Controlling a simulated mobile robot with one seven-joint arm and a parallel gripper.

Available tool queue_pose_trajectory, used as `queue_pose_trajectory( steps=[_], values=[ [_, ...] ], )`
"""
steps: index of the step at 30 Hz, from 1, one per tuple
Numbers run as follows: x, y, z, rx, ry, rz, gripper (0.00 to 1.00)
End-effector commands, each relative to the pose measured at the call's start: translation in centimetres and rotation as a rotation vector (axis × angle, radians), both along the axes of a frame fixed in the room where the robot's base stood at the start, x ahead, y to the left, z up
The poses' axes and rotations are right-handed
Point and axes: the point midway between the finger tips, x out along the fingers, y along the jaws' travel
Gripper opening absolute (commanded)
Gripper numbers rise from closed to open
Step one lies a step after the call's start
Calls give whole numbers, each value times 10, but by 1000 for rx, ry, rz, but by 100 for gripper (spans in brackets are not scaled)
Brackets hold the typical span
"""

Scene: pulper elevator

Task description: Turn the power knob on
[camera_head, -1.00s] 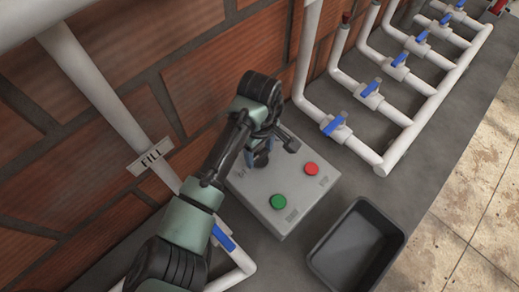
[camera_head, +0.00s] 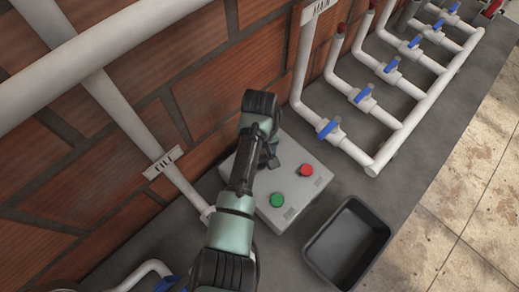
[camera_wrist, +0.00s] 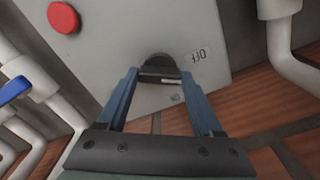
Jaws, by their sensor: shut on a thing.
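The grey control box (camera_head: 298,190) stands by the brick wall, with a red button (camera_head: 306,170) and a green button (camera_head: 278,200) on top. In the wrist view, the black power knob (camera_wrist: 159,60) sits between the blue fingers of my gripper (camera_wrist: 161,74), which is shut on it. A pale mark shows on the knob's near side. An "OFF" label (camera_wrist: 196,55) reads upside down to its right. A smaller label below the knob is too small to read.
A black open bin (camera_head: 348,243) stands right of the box. White pipes with several blue-handled valves (camera_head: 328,128) run behind and to the right. A pipe with a "FILL" tag (camera_head: 163,162) runs along the wall at left. The bare floor (camera_head: 470,190) is at right.

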Motion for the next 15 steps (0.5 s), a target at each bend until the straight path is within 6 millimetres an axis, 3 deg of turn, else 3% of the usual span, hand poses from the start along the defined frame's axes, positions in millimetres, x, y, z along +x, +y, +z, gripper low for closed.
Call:
queue_pose_trajectory(
  steps=[15],
  values=[
    [0,0,2,-2,0,-490,12]
  ],
)
